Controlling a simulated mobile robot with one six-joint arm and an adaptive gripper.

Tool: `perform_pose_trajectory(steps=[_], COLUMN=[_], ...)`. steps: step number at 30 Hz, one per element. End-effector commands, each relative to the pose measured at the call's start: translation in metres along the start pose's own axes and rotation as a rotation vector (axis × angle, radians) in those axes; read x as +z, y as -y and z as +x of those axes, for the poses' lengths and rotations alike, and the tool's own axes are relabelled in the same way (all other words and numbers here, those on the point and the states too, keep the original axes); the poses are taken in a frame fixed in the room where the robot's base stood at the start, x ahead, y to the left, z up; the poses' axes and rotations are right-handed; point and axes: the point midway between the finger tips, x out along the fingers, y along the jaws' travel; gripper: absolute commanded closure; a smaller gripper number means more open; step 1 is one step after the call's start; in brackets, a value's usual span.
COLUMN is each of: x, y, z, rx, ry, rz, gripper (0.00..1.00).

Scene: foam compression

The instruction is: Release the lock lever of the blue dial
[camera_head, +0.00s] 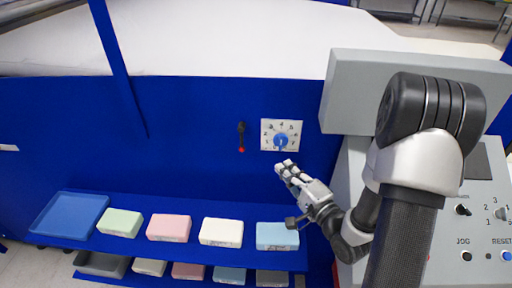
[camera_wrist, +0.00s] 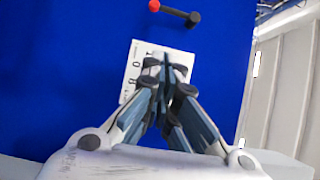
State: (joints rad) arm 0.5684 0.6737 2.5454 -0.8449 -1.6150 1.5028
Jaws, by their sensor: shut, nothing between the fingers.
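The blue dial (camera_head: 281,141) sits on a white numbered plate (camera_head: 296,127) on the blue panel. The lock lever (camera_head: 241,136) is to its left, black with a red end pointing down. In the wrist view the lever (camera_wrist: 176,12) is at the top, with its red end to the left. My gripper (camera_head: 286,166) is shut and empty, just below the dial plate in the head view. In the wrist view my gripper (camera_wrist: 165,65) covers the dial, and only part of the plate (camera_wrist: 133,72) shows. The fingertips are apart from the lever.
Below, a blue shelf holds a blue tray (camera_head: 68,215) and green (camera_head: 121,222), pink (camera_head: 169,228), cream (camera_head: 221,232) and light blue (camera_head: 277,236) foam blocks. A grey machine with a control panel (camera_head: 480,215) stands right. The panel around the lever is clear.

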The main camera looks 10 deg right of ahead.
Motion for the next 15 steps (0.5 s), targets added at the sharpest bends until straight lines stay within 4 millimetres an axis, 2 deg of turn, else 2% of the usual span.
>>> perform_pose_trajectory(steps=[4,7,15], x=[0.001,0.002,0.002], y=[0.0,0.0,0.0], z=[0.008,0.021,0.079], rx=[0.0,0.0,-0.002], ry=[0.003,0.005,0.005], rz=[-0.002,-0.004,-0.003], gripper=[1.0,1.0,1.0])
